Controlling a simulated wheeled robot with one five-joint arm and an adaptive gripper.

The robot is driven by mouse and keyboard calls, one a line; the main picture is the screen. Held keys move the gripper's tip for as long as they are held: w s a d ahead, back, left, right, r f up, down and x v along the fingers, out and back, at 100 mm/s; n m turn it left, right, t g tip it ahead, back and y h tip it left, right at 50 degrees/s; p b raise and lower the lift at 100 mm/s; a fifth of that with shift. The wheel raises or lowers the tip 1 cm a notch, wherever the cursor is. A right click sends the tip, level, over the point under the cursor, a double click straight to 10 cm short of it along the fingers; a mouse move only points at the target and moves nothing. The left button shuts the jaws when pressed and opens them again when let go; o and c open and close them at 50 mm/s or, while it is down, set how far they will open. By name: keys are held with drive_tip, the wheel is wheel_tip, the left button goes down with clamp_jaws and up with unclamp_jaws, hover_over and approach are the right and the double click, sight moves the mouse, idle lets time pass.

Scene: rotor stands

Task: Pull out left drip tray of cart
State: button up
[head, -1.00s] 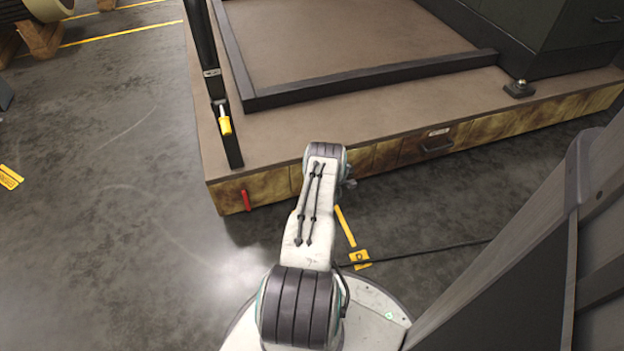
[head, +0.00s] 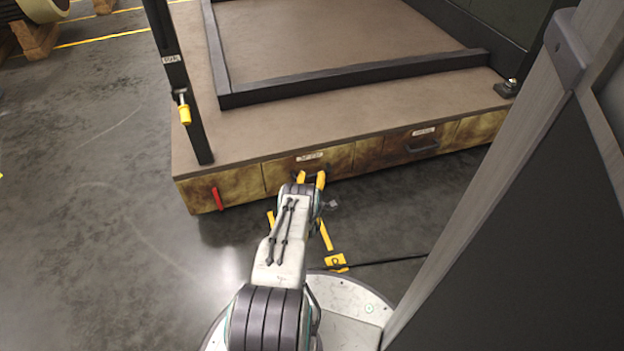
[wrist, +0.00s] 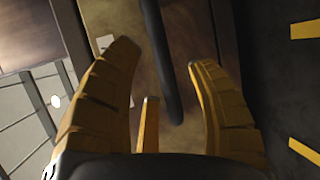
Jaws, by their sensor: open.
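The cart's left drip tray (head: 340,160) is a rusty brown and yellow front set flush in the low base of the cart, with a white label on top. Its dark bar handle (wrist: 160,60) shows in the wrist view. My gripper (head: 311,178) is open at this handle, with yellow fingertips close to the tray front. In the wrist view the handle lies between the two spread fingers of my gripper (wrist: 162,55), with gaps on both sides. In the head view my wrist hides part of the handle. The tray looks closed.
The right drip tray (head: 390,150) with its dark handle (head: 423,148) is beside it, closed. A red lever (head: 217,198) hangs at the base's left end. A black cable (head: 385,261) lies on the floor. A grey panelled structure stands close on the right. Floor at left is clear.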

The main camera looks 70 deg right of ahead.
sight(312, 176)
drive_tip(key=shift+b+x, duration=0.8)
drive_tip(key=shift+x, duration=0.7)
drive_tip(key=shift+c, duration=0.5)
clamp_jaws()
